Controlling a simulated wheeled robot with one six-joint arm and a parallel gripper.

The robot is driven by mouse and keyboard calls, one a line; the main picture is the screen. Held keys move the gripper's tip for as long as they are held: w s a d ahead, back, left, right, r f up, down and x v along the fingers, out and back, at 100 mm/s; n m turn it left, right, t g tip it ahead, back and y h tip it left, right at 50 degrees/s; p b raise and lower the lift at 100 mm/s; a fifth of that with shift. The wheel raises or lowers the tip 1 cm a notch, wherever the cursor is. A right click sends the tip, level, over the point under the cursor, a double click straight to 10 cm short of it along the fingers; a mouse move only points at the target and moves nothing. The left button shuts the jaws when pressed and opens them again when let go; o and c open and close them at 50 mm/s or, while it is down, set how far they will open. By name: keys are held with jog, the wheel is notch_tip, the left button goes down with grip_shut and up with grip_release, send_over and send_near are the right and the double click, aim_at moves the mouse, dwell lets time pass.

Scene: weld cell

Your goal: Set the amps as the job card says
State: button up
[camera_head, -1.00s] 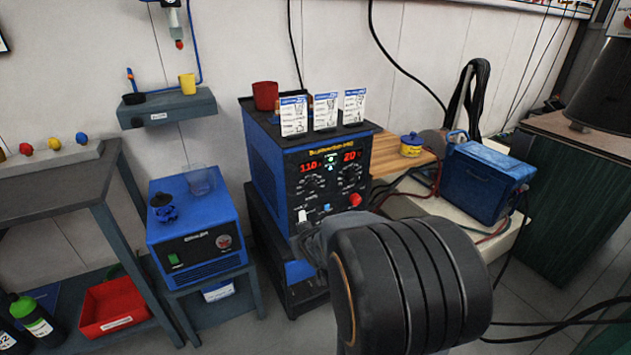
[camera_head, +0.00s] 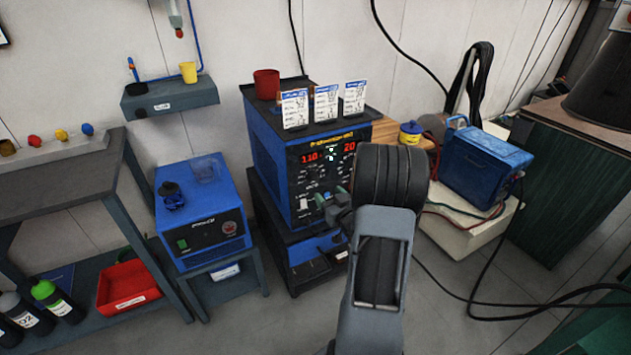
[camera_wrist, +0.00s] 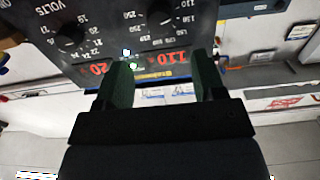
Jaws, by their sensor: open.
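The blue welder (camera_head: 272,145) has a black front panel with red displays. The left display (camera_head: 311,157) reads 110 and the right display (camera_head: 350,147) reads 20. White cards (camera_head: 294,108) stand on its top; their print is too small to read. In the wrist view the picture is upside down: a dial labelled VOLTS (camera_wrist: 70,38) is at left and the other dial (camera_wrist: 160,14) at the top centre, above the 110. My gripper (camera_wrist: 160,62) is open and empty in front of the panel, its fingers either side of the 110 display. My arm hides the panel's lower right.
A red cup (camera_head: 266,84) stands on the welder. A blue unit (camera_head: 200,215) is at left, with a grey bench (camera_head: 70,180) beyond it. Black cables lie on the floor at right.

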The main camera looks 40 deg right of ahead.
aim_at(315, 179)
jog(key=w, duration=0.6)
jog(key=w+d, duration=0.1)
jog(key=w, duration=0.2)
jog(key=shift+d, duration=0.1)
